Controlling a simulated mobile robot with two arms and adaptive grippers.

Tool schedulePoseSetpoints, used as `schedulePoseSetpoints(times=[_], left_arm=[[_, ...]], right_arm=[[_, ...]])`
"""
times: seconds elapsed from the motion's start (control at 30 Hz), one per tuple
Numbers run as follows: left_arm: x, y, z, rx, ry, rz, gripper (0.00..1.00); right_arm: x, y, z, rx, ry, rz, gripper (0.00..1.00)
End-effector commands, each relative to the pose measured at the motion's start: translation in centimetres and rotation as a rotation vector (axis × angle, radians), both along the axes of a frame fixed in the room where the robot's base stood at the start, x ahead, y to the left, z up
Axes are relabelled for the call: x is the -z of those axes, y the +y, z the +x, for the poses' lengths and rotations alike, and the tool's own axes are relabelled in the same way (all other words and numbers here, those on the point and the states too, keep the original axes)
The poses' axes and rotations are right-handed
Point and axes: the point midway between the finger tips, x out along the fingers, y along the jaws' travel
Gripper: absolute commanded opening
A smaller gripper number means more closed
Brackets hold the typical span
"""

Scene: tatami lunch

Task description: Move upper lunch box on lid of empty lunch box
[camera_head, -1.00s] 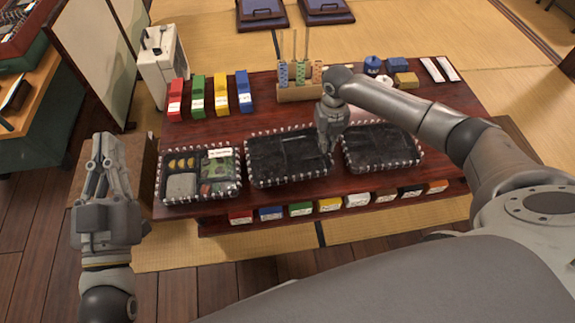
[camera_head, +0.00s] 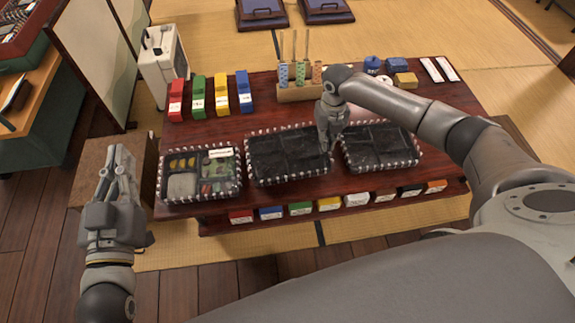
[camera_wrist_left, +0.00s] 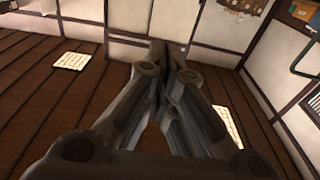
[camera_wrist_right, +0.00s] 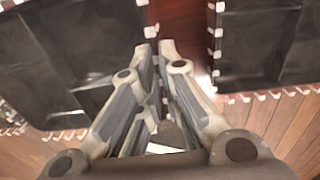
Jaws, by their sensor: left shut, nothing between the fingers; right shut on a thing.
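Three lunch boxes with white-dotted rims stand in a row along the table's near side. The left lunch box (camera_head: 203,176) shows food in compartments. The middle lunch box (camera_head: 285,152) and the right lunch box (camera_head: 378,148) look black and empty inside. My right gripper (camera_head: 325,150) points down at the middle box's right edge, shut on that rim. In the right wrist view the middle box (camera_wrist_right: 60,60) lies left of the fingers and the right box (camera_wrist_right: 262,45) right, apart from them. The fingertips are partly hidden. My left gripper (camera_head: 118,158) is shut and empty, left of the table.
The dark red table (camera_head: 270,112) has a clear strip behind the boxes. Colored dispensers (camera_head: 220,92) and a chopstick holder (camera_head: 300,90) stand at the back. Small labelled packs (camera_head: 330,204) line the lower front. A brown block (camera_head: 95,165) stands beside my left gripper.

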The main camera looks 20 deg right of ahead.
Motion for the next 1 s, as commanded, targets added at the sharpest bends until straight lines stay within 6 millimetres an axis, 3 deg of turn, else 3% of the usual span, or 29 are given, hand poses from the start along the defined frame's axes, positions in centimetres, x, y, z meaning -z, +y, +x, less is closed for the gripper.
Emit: schedulePoseSetpoints(times=[1.0], left_arm=[[4.2, 0.9, -0.5, -0.018, 0.218, 0.057, 0.00]], right_arm=[[-0.9, 0.0, 0.0, 0.000, 0.000, 0.000, 0.00]])
